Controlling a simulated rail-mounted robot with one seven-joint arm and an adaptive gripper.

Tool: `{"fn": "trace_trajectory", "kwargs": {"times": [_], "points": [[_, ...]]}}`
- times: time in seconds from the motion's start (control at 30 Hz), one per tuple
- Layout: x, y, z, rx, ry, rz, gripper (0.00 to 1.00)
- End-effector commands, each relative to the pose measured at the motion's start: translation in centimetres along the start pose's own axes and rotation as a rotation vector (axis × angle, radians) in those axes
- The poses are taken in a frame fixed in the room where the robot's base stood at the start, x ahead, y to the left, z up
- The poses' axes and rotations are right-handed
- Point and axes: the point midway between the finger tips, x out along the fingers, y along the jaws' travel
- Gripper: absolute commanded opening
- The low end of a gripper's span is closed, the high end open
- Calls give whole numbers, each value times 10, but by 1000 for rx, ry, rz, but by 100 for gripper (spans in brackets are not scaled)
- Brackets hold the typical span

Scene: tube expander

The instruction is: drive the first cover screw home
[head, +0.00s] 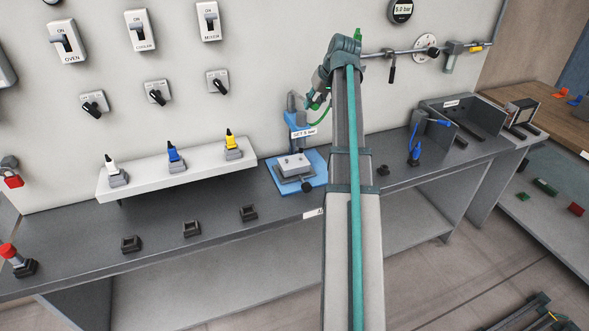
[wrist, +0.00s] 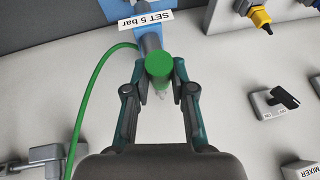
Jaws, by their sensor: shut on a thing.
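My gripper (wrist: 160,92) is shut around a green-ended tool (wrist: 159,66) with a grey body, in the wrist view. In the head view my gripper (head: 317,97) is partly hidden by my arm, in front of the blue stand (head: 294,119) labelled "SET 5 bar"; the stand also shows in the wrist view (wrist: 118,8). I cannot tell whether the tool is clear of the stand. On the stand's blue base plate (head: 316,163) is a pale block (head: 293,164), perhaps the covered part. Its screws are too small to make out.
A green hose (wrist: 92,98) loops beside the tool. A white shelf (head: 205,164) with several coloured plugs is left of the stand. Wall switches (head: 157,93) are above it. A dark knob (head: 307,186) is at the blue plate's front. A horizontal pipe (head: 395,53) runs behind right.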

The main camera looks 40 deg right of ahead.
Motion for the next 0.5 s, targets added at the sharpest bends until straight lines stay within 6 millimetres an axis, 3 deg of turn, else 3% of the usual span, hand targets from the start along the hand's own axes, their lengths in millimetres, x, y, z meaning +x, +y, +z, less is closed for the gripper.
{"fn": "trace_trajectory", "kwargs": {"times": [0.07,0.1,0.23,0.5], "points": [[-4,-2,-8,3,-26,1,0],[-5,-2,-7,5,-32,2,26],[-4,-2,-4,5,-29,2,47],[-4,-2,-4,5,-29,3,50]]}}
